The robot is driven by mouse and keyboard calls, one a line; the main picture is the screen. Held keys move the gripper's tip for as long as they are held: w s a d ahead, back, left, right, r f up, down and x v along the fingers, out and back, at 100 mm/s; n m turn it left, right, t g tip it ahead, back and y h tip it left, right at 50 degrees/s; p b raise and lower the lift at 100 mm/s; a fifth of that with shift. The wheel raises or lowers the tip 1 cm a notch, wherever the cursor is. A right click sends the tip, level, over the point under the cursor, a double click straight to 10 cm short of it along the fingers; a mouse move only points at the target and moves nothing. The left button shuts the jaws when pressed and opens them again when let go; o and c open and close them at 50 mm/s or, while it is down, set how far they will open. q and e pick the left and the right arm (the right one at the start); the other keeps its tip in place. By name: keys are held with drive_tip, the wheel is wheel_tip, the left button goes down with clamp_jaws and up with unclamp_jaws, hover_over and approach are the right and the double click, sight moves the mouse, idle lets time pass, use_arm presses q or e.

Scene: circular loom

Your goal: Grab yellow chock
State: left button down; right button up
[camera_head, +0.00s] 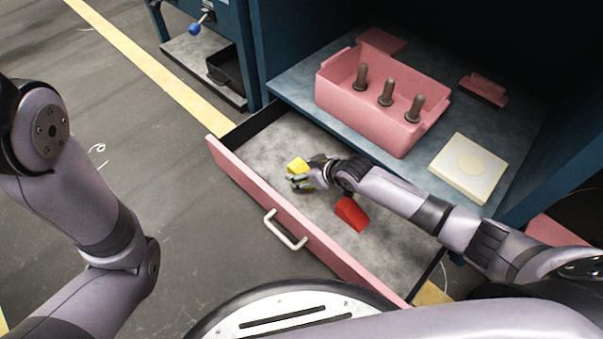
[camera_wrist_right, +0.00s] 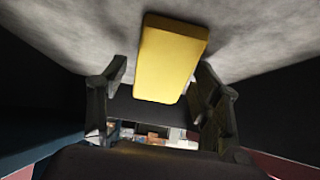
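The yellow chock (camera_head: 297,164) lies in the open drawer, on its grey floor. My right gripper (camera_head: 303,180) is down in the drawer right beside it. In the right wrist view the yellow chock (camera_wrist_right: 168,60) is ahead, between the lines of the two fingers (camera_wrist_right: 160,92). The fingers are apart, with a gap visible on the chock's left side; I cannot tell whether the right finger touches it. My left arm shows at the left, but its gripper is out of view.
A red chock (camera_head: 351,213) lies in the drawer near my right forearm. The drawer has a pink front (camera_head: 245,180) with a pale handle (camera_head: 285,230). Above it, a shelf holds a pink bin (camera_head: 335,85) with brown pegs and a cream block (camera_head: 450,175).

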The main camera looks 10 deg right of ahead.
drive_tip(key=c, duration=1.2)
drive_tip(key=shift+r, duration=0.1)
